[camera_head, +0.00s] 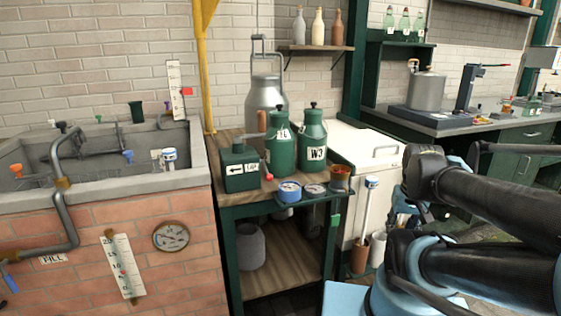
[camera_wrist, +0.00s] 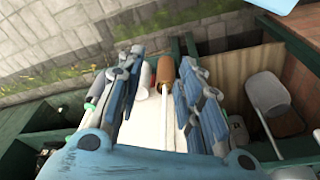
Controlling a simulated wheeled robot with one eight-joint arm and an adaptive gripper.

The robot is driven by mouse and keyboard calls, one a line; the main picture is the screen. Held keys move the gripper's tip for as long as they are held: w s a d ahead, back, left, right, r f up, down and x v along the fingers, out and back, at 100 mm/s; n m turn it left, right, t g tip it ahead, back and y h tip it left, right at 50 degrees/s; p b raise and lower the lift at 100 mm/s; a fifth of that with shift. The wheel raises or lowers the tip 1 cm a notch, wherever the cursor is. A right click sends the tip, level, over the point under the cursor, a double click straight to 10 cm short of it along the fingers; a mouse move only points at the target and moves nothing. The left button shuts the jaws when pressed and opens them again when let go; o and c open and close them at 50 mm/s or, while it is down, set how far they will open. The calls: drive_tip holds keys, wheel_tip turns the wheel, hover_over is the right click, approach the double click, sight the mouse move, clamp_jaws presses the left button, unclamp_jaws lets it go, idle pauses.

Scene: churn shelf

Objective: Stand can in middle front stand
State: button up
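A small green ledge (camera_head: 308,199) juts from the front of the wooden-topped table and carries three round places. A blue can (camera_head: 289,192) with a pale label is at the left one. The middle one (camera_head: 314,189) shows a low greyish disc with nothing tall on it. A reddish-brown can (camera_head: 340,177) stands at the right one. My gripper (camera_head: 402,215) is to the right of the ledge, partly hidden by my arm. In the wrist view my gripper (camera_wrist: 155,100) has its two blue fingers wide apart, with nothing visibly held between them.
A white chest (camera_head: 370,148) is to the right. A brown pot (camera_head: 360,256) and a white one (camera_head: 378,250) with upright handles stand below. A brick sink is left.

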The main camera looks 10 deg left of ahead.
drive_tip(key=o, duration=0.4)
drive_tip(key=shift+s+r, duration=0.25)
drive_tip(key=o, duration=0.6)
drive_tip(key=r, duration=0.1)
drive_tip(key=w+r, duration=0.1)
drive_tip(key=a+r+n, duration=0.1)
drive_tip(key=shift+w+r, duration=0.2)
drive_tip(key=shift+r, duration=0.05)
drive_tip(key=w+a+r+n, duration=0.2)
drive_tip(key=w+a+r, duration=0.15)
drive_tip(key=r, duration=0.25)
wheel_tip(320, 180, up, 31)
drive_tip(key=n+g+y, duration=0.3)
drive_tip(key=n, duration=1.4)
hover_over(281, 111)
drive_tip(key=d, duration=0.5)
drive_tip(key=x, duration=0.7)
drive_tip(key=w+x, duration=0.1)
drive_tip(key=x, duration=0.3)
drive_tip(key=shift+a+r, duration=0.1)
drive_tip(key=shift+a, duration=0.2)
drive_tip(key=x, duration=0.4)
drive_tip(key=shift+w+a+r, duration=0.1)
drive_tip(key=shift+w+a, duration=0.15)
drive_tip(key=shift+a, duration=0.15)
drive_tip(key=shift+a+f, duration=0.2)
drive_tip(key=shift+f, duration=0.45)
